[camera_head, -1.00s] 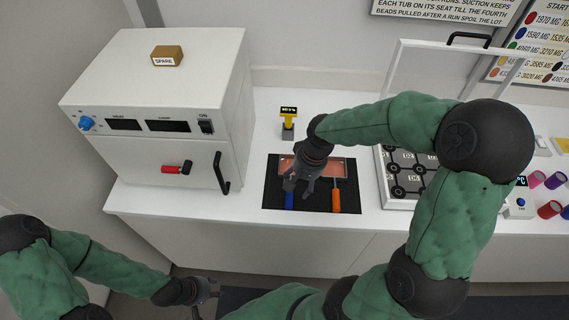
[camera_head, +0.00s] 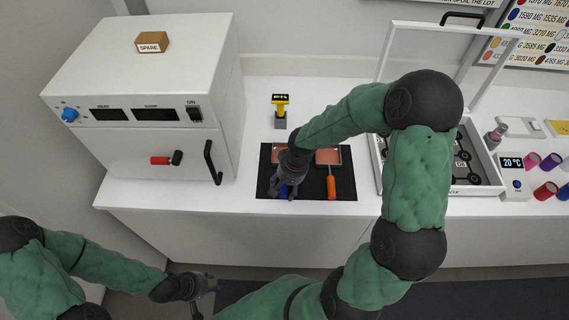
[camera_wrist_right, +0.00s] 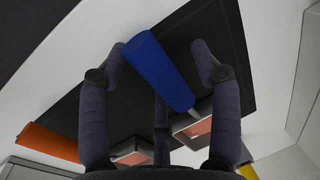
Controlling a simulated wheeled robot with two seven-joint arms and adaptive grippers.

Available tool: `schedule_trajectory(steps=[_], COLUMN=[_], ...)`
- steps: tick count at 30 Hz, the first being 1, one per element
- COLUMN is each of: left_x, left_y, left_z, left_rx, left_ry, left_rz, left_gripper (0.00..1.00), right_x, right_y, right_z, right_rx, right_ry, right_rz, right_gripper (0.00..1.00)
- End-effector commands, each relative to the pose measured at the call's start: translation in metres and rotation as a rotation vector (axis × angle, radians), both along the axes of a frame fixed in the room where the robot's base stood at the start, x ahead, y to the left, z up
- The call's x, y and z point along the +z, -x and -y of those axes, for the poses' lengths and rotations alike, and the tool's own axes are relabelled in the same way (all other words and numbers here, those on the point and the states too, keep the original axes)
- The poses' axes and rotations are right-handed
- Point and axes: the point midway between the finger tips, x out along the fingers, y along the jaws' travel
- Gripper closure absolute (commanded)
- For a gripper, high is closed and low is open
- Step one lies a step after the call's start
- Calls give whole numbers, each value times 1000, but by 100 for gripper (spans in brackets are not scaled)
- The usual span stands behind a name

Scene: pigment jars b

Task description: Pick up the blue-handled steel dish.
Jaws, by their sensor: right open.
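The blue-handled steel dish lies on a black mat (camera_head: 345,187). Its blue handle (camera_wrist_right: 158,70) shows in the right wrist view, with part of its steel pan and reddish content (camera_wrist_right: 197,130). In the head view the handle (camera_head: 284,191) is mostly hidden by my right gripper (camera_head: 281,188). That gripper is open, its fingers spread on both sides of the blue handle, not closed on it. My left gripper (camera_head: 205,296) is empty and open in front of the counter, low in the head view.
An orange-handled dish (camera_head: 331,186) lies close on the right of the mat. A white oven (camera_head: 140,110) with a protruding door handle stands left. An open white case (camera_head: 475,187) is right. Counter front edge is clear.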

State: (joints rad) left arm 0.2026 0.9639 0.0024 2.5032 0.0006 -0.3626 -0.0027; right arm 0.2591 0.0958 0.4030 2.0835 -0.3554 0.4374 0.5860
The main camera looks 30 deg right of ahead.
Motion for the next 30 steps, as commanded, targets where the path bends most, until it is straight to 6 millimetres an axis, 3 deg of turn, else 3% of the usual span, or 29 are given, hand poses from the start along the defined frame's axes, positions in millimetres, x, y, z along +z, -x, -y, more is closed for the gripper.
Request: schedule_trajectory(steps=[6, 12, 13, 23, 30], left_x=[0, 0, 0, 1, 5], left_y=[0, 0, 0, 0, 0], left_z=[0, 0, 0, 0, 0], left_rx=[0, 0, 0, 0, 0], left_ry=[0, 0, 0, 0, 0], left_rz=[0, 0, 0, 0, 0], left_gripper=[60, 60, 60, 60, 60], right_x=[0, 0, 0, 2, 20], right_y=[0, 0, 0, -1, -2], right_z=[0, 0, 0, 0, 1], right_rx=[0, 0, 0, -1, -1], right_ry=[1, 1, 1, 1, 3], right_rz=[1, 1, 1, 3, 6], right_gripper=[39, 95, 100, 100, 100])
